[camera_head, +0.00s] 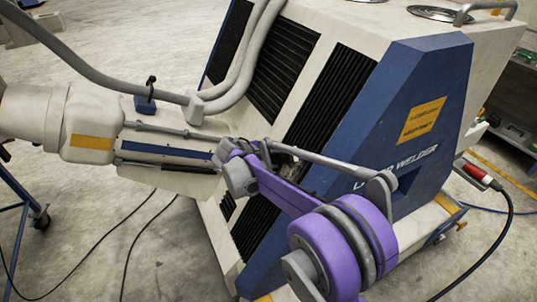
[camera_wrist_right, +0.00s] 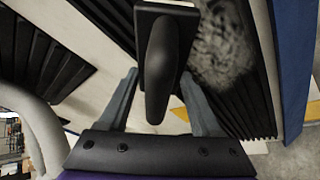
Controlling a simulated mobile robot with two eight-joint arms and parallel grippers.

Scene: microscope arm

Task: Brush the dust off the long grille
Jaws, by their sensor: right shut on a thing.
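The long grille (camera_head: 330,95) is a black slatted strip on the welder's pale face, beside the blue panel. In the right wrist view the long grille (camera_wrist_right: 252,108) lies at the right, with a fuzzy grey dust patch (camera_wrist_right: 222,45) on its upper part. My right gripper (camera_wrist_right: 158,78) is shut on a black-handled brush (camera_wrist_right: 158,75). The brush head is at the top edge, just left of the dust; its bristles are hidden, and I cannot tell whether they touch the grille. In the head view, my purple right arm covers part of the grille and hides the brush. My left gripper is not in view.
The welder (camera_head: 415,115) has other black grilles (camera_head: 283,70) to the left. Grey hoses (camera_head: 245,60) and a pale jointed arm (camera_head: 95,125) stand close on the left. Black cables cross the floor (camera_head: 100,240). A red-tipped cable plug (camera_head: 478,172) is at the right.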

